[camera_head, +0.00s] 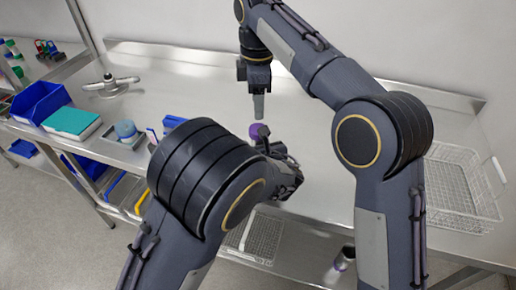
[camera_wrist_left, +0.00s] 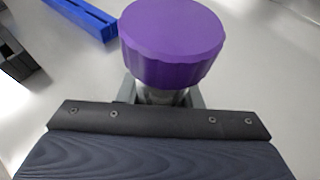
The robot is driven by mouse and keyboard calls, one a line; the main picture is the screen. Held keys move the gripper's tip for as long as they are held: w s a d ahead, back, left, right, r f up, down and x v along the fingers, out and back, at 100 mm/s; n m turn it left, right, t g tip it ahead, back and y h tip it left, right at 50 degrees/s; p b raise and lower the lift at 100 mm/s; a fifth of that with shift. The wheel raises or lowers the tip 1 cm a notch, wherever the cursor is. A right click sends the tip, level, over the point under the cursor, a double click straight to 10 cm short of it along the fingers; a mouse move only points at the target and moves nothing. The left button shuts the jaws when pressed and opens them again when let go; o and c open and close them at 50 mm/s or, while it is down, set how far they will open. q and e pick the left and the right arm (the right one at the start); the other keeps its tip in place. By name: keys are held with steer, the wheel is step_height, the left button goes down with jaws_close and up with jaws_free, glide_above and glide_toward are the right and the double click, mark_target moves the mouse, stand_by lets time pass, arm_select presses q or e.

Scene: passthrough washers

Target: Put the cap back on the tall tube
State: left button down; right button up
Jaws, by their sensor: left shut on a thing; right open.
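A purple ribbed cap (camera_head: 259,130) shows just past my left gripper. In the left wrist view the cap (camera_wrist_left: 172,42) sits over the top of a pale grey tube (camera_wrist_left: 165,97), and it looks straight. Whether it is fully seated I cannot tell. My left gripper (camera_head: 270,148) is shut on the tube just below the cap; its fingers (camera_wrist_left: 165,100) show on both sides. Most of the tube is hidden by the cap and my left gripper. My right gripper (camera_head: 258,106) points down, open, a little above the cap and apart from it, with nothing visible in it.
Wire baskets (camera_head: 465,190) stand at the right, and another (camera_head: 252,238) lies low in front. Blue bins (camera_head: 38,102), a teal-topped box (camera_head: 70,122) and a metal stand (camera_head: 110,86) are at the left. The bench (camera_head: 180,80) behind is mostly clear.

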mark_target(258, 126)
steer(key=shift+f, duration=4.05)
steer(key=c, duration=0.6)
steer(key=o, duration=0.9)
steer(key=shift+r, duration=2.3)
steer(key=shift+c, duration=0.4)
